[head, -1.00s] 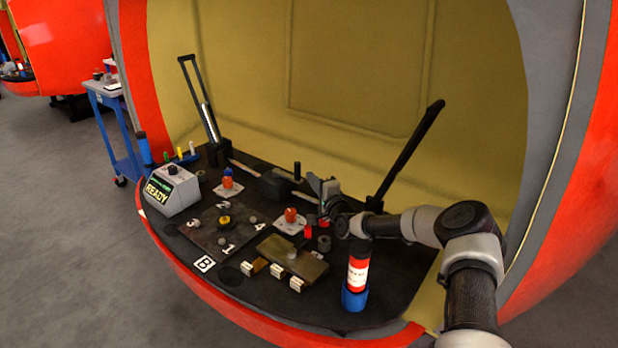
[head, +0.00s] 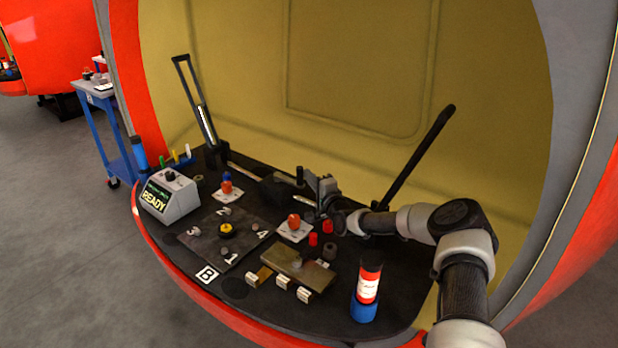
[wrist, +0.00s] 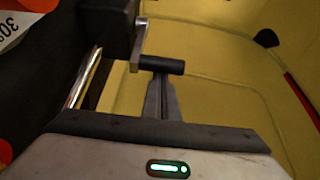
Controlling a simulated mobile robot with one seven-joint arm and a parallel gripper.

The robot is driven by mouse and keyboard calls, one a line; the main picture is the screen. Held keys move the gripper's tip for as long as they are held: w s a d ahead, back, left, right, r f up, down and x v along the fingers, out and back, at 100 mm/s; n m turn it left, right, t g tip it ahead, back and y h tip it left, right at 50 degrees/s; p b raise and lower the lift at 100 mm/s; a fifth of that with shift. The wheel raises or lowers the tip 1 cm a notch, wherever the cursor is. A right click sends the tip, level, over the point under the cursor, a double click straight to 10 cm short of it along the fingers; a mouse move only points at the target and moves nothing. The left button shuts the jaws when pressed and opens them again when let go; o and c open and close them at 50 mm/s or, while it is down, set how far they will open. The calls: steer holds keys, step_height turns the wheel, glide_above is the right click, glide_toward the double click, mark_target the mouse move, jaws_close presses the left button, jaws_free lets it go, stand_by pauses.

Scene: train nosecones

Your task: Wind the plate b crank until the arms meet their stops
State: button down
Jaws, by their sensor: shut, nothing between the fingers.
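Plate B, a black base marked with a white B label (head: 208,274), carries a black crank box (head: 280,190). The crank's upright black handle (head: 299,175) stands at the box's right side. In the wrist view, the box (wrist: 106,28), a metal crank link (wrist: 138,42) and the black handle (wrist: 164,65) show. My gripper (head: 322,190) is just right of the handle; its shut, empty fingers (wrist: 162,92) appear close to the handle, contact unclear. The left arm (head: 196,105) stands raised, leaning left; the right arm (head: 420,152) leans up to the right.
A grey box reading READY (head: 168,196) is at the left. A red-and-blue canister (head: 367,290) stands at front right. The yellow shell wall is behind.

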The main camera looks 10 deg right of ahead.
steer(key=shift+a, duration=0.1)
steer(key=shift+s+a+m+h+p, duration=0.3)
steer(key=shift+m+h+p, duration=0.1)
steer(key=shift+h, duration=0.2)
steer(key=shift+s+a, duration=0.15)
